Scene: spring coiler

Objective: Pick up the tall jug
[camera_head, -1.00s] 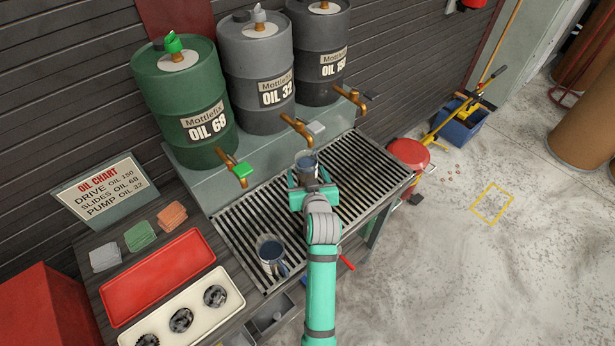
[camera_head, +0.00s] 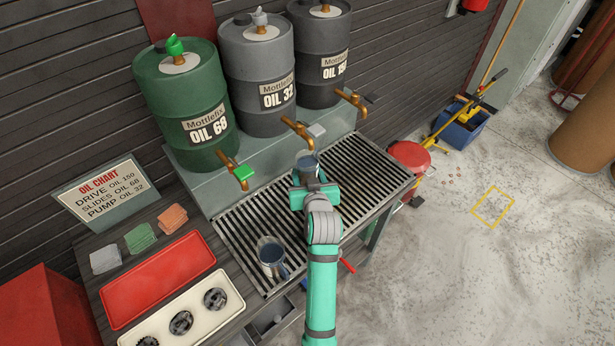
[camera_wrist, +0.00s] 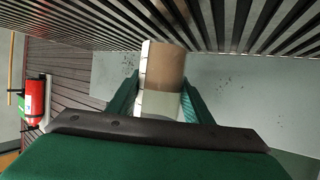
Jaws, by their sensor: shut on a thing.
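A metal jug (camera_head: 308,162) with a dark inside stands at the grate below the middle tap. My gripper (camera_head: 310,186) is at its near side, with the jug between the fingers. In the wrist view, my gripper (camera_wrist: 160,100) has a green finger on each side of the pale and brownish jug (camera_wrist: 163,75), shut on it. A second metal jug (camera_head: 271,256) stands on the near left part of the grate, apart from my gripper. The base of the held jug is hidden in the head view, so I cannot tell whether it touches the grate.
Three oil drums (camera_head: 190,100) stand behind the slatted grate (camera_head: 365,170), with brass taps (camera_head: 298,130) over it. A red tray (camera_head: 160,278) and a cream tray (camera_head: 160,322) with dark round parts lie to the left. The grate's right side is clear.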

